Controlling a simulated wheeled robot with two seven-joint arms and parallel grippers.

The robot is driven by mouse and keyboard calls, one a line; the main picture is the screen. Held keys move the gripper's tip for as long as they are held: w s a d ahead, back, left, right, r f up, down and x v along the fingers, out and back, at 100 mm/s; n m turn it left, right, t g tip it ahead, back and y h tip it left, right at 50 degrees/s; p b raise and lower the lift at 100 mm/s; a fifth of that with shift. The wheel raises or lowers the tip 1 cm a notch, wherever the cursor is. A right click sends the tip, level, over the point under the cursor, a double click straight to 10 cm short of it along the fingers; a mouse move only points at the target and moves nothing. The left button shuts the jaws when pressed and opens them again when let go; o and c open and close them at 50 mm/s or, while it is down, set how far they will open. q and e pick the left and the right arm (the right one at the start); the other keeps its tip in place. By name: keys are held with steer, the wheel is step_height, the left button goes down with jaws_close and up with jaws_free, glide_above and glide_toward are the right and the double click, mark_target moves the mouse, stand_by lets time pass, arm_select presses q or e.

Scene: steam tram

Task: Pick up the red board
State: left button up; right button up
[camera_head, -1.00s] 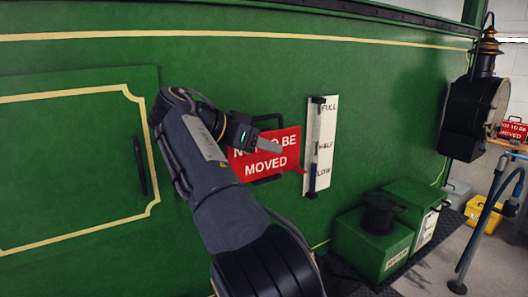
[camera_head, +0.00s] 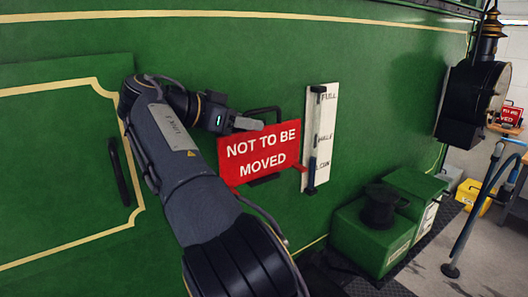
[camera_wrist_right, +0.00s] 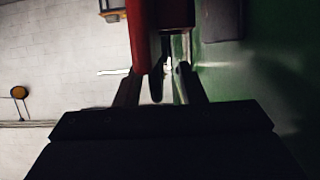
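The red board (camera_head: 259,152), lettered "NOT TO BE MOVED", is upright against the green tram side, with a black handle (camera_head: 268,111) on top. My right gripper (camera_head: 252,124) is at the board's upper left edge, close to the handle's left end. In the right wrist view, its two fingers (camera_wrist_right: 160,88) are apart. The red board (camera_wrist_right: 139,35) stands just beyond them, and a thin dark piece, perhaps the handle, shows between them. I cannot tell whether they touch it. My left gripper is not in view.
A white FULL/HALF/LOW gauge (camera_head: 325,110) stands just right of the board. A door handle (camera_head: 119,170) is at the left. Green boxes (camera_head: 365,240) stand low at the right, with a black lamp (camera_head: 468,90) above. Another red sign (camera_head: 511,116) sits on a shelf far right.

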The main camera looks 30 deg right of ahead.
mark_target(262, 143)
steer(key=shift+s+p+x, duration=0.1)
steer(key=shift+p+x, duration=0.15)
steer(key=shift+x, duration=0.7)
steer(key=shift+s+p+x, duration=0.15)
steer(key=shift+p+x, duration=0.1)
steer(key=shift+x, duration=0.65)
steer(key=shift+a+f, duration=0.1)
steer(key=shift+a, duration=0.2)
steer(key=shift+c, duration=0.9)
jaws_close()
